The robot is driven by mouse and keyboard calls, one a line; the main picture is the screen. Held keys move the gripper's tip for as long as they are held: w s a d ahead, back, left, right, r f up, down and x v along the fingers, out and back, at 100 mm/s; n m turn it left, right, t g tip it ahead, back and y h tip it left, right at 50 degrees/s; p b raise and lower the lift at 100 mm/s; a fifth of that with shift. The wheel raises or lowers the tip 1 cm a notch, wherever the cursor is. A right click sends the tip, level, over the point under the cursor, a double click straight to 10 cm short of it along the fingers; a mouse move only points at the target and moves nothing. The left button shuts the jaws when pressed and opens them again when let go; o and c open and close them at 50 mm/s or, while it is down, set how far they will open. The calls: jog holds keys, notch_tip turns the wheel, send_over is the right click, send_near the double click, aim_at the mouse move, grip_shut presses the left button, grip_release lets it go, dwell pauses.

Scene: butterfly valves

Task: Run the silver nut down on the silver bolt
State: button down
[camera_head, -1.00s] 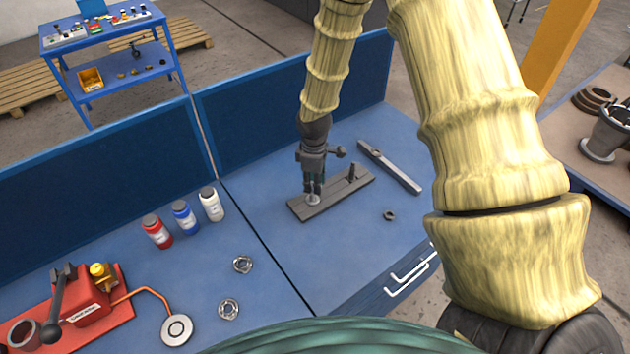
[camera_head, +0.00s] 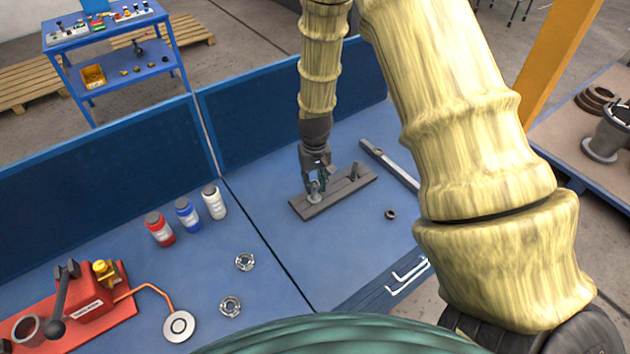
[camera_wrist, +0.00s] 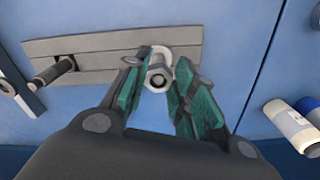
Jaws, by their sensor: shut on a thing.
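The silver bolt (camera_wrist: 157,59) stands at one end of a dark grey plate (camera_head: 335,195), its tip showing between my fingers in the wrist view. The silver nut (camera_wrist: 157,78) sits around the bolt, between the fingertips. My gripper (camera_head: 315,188) points down over that end of the plate and is shut on the nut; its green finger pads (camera_wrist: 160,85) flank it. The fingers partly hide the nut in the head view, and I cannot tell how far down the bolt it sits. A second, dark bolt (camera_wrist: 55,70) stands at the plate's other end.
A dark nut (camera_head: 391,214) lies loose right of the plate. A grey bar (camera_head: 388,165) lies behind it. Three bottles (camera_head: 187,214) and two metal rings (camera_head: 245,261) are to the left.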

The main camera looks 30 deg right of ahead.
jog(key=c, duration=1.4)
grip_release()
jog(key=n, duration=0.5)
jog(key=shift+w+d+n, duration=0.1)
jog(key=shift+d+n, duration=0.05)
jog(key=shift+n, duration=0.25)
jog(key=n, duration=0.6)
jog(key=shift+w, duration=0.1)
jog(key=n, duration=0.5)
jog(key=shift+w+d+n, duration=0.1)
jog(key=shift+d+n, duration=0.05)
jog(key=shift+n, duration=0.15)
jog(key=n, duration=0.6)
jog(key=shift+w+d+n, duration=0.1)
jog(key=shift+n, duration=0.2)
